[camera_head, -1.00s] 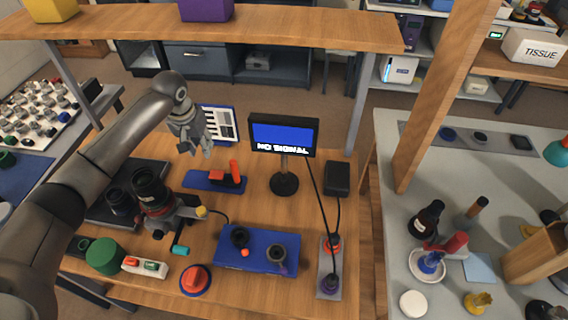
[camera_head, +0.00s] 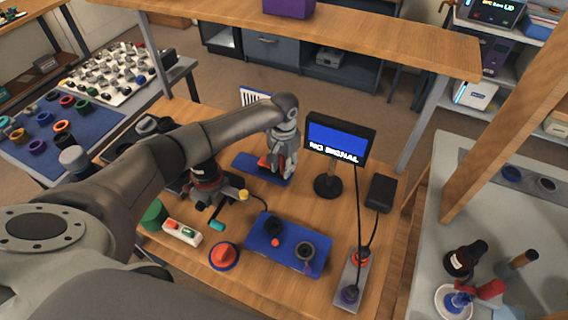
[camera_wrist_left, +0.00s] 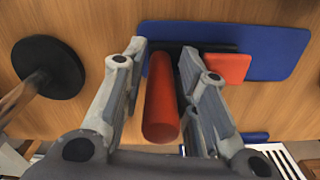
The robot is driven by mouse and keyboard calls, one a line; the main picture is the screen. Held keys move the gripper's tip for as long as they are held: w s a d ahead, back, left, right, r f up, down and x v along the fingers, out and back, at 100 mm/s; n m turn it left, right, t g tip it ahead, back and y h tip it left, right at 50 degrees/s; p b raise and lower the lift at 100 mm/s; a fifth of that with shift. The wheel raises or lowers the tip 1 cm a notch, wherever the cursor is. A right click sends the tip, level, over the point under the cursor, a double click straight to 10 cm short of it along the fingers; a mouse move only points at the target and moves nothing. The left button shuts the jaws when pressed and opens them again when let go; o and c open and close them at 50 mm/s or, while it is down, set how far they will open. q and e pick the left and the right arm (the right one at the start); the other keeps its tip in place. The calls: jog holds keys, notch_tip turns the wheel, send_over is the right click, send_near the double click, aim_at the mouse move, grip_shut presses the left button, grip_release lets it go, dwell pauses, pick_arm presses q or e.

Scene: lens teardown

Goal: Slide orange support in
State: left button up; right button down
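My left gripper (camera_head: 284,168) is lowered over the blue mat (camera_head: 243,162); it fills the sides of the left wrist view (camera_wrist_left: 163,52). An orange-red upright cylinder (camera_wrist_left: 161,105) stands between its two fingers, with narrow gaps visible on both sides, so the fingers look open around it. Beside the cylinder, an orange block (camera_wrist_left: 228,67) sits with a black piece on the blue mat, which also shows in the left wrist view (camera_wrist_left: 275,45). In the head view, an orange part (camera_head: 264,163) shows left of the gripper; the cylinder is mostly hidden by the fingers. My right gripper is out of view.
The monitor (camera_head: 338,138) on its black round foot (camera_head: 328,187) stands just right of the gripper. A dark device with a yellow knob (camera_head: 243,195) is to the left, near my arm.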

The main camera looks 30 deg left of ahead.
pick_arm(q)
jog(key=shift+f, duration=0.2)
grip_shut()
jog(key=a+p, duration=0.1)
jog(key=a, duration=0.7)
jog(key=shift+s, duration=0.2)
jog(key=shift+r, duration=0.1)
grip_release()
jog(key=shift+a, duration=0.15)
